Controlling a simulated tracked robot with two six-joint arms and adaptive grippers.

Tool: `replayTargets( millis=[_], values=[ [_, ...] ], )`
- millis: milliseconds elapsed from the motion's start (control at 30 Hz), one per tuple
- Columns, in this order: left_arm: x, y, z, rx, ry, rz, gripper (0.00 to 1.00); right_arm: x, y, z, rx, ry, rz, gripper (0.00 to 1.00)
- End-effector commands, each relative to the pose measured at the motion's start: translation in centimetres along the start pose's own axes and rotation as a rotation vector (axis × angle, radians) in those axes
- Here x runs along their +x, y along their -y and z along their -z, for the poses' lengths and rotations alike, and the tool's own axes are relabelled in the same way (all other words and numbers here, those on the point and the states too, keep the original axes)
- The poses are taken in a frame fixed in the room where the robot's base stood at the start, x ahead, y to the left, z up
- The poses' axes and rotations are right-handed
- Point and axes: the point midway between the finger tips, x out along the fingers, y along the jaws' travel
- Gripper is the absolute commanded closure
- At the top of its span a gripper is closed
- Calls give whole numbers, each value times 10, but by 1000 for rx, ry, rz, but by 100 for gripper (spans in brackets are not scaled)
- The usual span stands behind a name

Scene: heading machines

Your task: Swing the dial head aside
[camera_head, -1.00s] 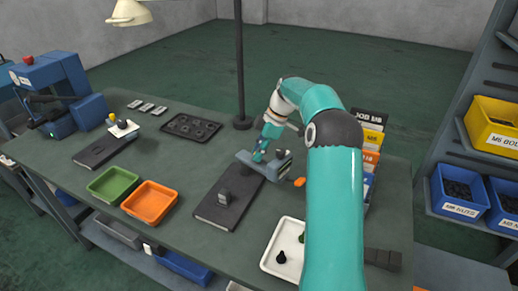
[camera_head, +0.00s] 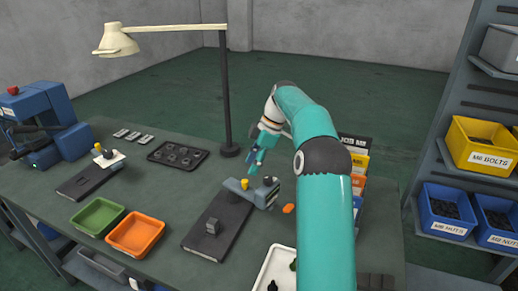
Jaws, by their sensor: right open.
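A small dark grey block (camera_head: 212,227) sits on the plate's near part. My right gripper (camera_head: 252,169) is open and empty, pointing down just above and behind the dial head. It appears apart from the head, though the exact gap is hard to judge. My left gripper is not in view.
A lamp pole (camera_head: 226,100) stands behind my right gripper. Job folders (camera_head: 358,160) stand behind my right arm. Green (camera_head: 97,217) and orange (camera_head: 136,234) trays lie left of the plate. A white tray (camera_head: 262,278) lies in front. A second dark plate (camera_head: 82,182) lies farther left.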

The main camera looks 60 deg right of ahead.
Motion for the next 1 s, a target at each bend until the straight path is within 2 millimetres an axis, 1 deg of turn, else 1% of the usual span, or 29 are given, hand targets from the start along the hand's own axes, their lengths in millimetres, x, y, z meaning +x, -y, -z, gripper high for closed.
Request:
replayTargets(
  millis=[33, 133, 300, 400, 567, 1000],
  values=[
    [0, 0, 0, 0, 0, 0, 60, -10, -2, 0, 0, 0, -4, 53],
    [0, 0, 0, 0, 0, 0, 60, -29, -1, 0, 0, 0, -4, 53],
    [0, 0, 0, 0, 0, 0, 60, -46, -2, 0, 1, -1, -3, 53],
    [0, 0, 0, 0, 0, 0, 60, -52, -2, 0, 1, -1, -2, 53],
    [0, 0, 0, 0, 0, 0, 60, -57, -1, 1, 1, -1, -1, 53],
    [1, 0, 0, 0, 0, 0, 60, -57, -1, 1, 0, -1, -1, 53]
  ],
)
